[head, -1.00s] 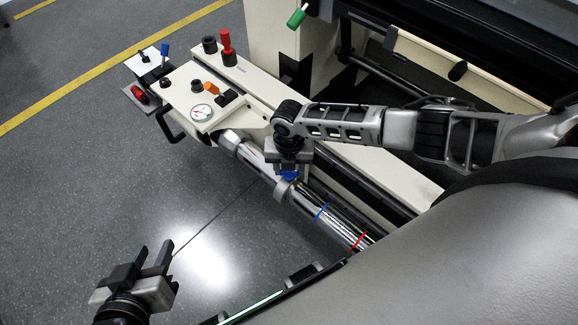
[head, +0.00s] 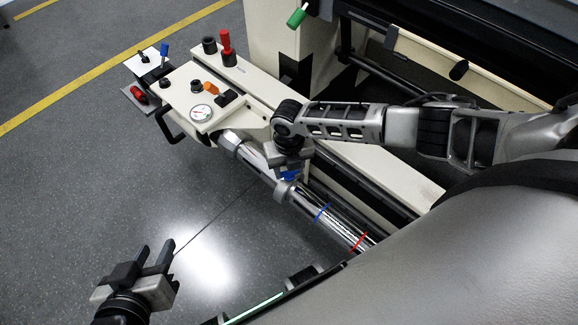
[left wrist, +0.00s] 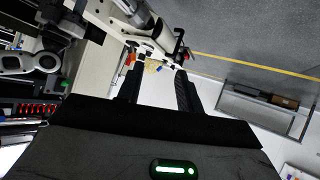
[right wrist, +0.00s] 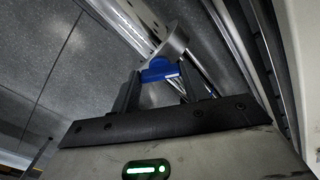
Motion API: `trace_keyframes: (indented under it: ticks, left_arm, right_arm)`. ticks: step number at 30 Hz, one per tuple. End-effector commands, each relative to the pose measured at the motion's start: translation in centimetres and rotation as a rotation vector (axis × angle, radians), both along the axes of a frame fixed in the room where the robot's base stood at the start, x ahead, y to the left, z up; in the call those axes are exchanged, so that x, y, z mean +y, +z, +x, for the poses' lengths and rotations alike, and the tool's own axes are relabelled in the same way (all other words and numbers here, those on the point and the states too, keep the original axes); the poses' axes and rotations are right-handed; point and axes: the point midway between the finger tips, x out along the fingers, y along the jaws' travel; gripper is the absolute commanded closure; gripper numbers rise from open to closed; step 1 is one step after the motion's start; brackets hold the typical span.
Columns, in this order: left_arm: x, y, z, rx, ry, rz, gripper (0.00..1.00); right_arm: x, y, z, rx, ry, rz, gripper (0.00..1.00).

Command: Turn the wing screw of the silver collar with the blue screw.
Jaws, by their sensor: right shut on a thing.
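The silver collar (head: 283,189) sits around a shiny roller shaft below the cream machine panel; it also shows in the right wrist view (right wrist: 174,42). Its blue wing screw (right wrist: 159,70) stands between the fingers of my right gripper (right wrist: 160,88). In the head view only a bit of the blue screw (head: 289,175) shows under my right gripper (head: 287,168), which is shut on it. My left gripper (head: 146,262) is open and empty over the floor at the lower left, well away from the collar.
A blue ring mark (head: 322,212) and a red ring mark (head: 359,241) are on the shaft. The cream panel beside it carries a dial gauge (head: 201,113), a red lever (head: 227,45) and several knobs. The floor at the left is clear.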

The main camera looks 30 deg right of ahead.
Motion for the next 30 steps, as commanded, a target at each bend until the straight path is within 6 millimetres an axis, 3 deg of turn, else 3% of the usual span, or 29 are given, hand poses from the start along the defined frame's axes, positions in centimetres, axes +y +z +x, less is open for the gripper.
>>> trace_keyframes:
  ticks: [3, 4, 6, 14, 19, 30]
  left_arm:
    - [0.0, 0.0, 0.0, 0.0, -0.002, 0.003, 0.64]
    - [0.0, 0.0, 0.0, 0.0, -0.002, 0.003, 0.64]
    - [0.0, 0.0, 0.0, 0.0, -0.002, 0.003, 0.64]
    - [0.0, 0.0, 0.0, 0.0, -0.002, 0.003, 0.64]
    - [0.1, 0.6, 0.1, -0.007, -0.001, 0.006, 0.64]
    - [1.0, 5.6, -0.2, -0.092, 0.037, 0.007, 0.64]
  right_arm:
    - [0.0, 0.1, 0.1, -0.001, -0.001, 0.001, 0.78]
    - [0.0, 0.1, 0.1, -0.001, -0.001, 0.001, 0.52]
    - [0.0, 0.1, 0.1, -0.001, -0.001, 0.001, 0.33]
    - [0.0, 0.0, 0.0, 0.0, -0.001, 0.0, 0.33]
    - [0.0, 1.3, 0.1, -0.002, -0.001, 0.001, 0.33]
    - [0.0, 9.8, 0.1, -0.004, 0.0, 0.001, 0.33]
